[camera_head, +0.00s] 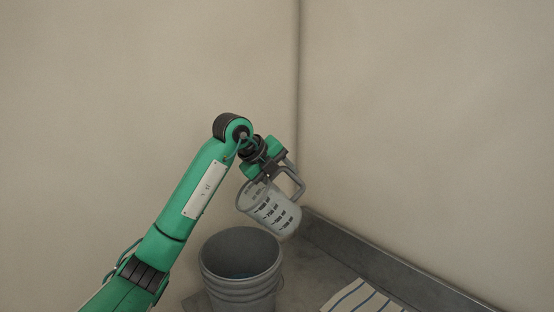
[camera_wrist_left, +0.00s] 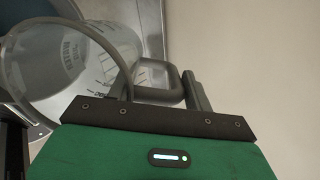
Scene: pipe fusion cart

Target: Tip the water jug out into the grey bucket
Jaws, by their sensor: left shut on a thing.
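The water jug (camera_head: 272,208) is clear with dark volume marks. It is tilted well over, its rim to the left and its base lower right, above and right of the grey bucket (camera_head: 241,292). My left gripper (camera_head: 272,172) is shut on the jug's grey handle, which also shows between the fingers in the left wrist view (camera_wrist_left: 158,96). The bucket stands upright below, with something bluish inside at the bottom. I cannot tell how much water is in the jug, and no stream shows. My right gripper is not in view.
A striped cloth (camera_head: 362,300) lies at the lower right on the grey surface (camera_head: 310,272). A raised dark edge (camera_head: 370,262) runs along the right wall. Plain walls meet in a corner behind the jug.

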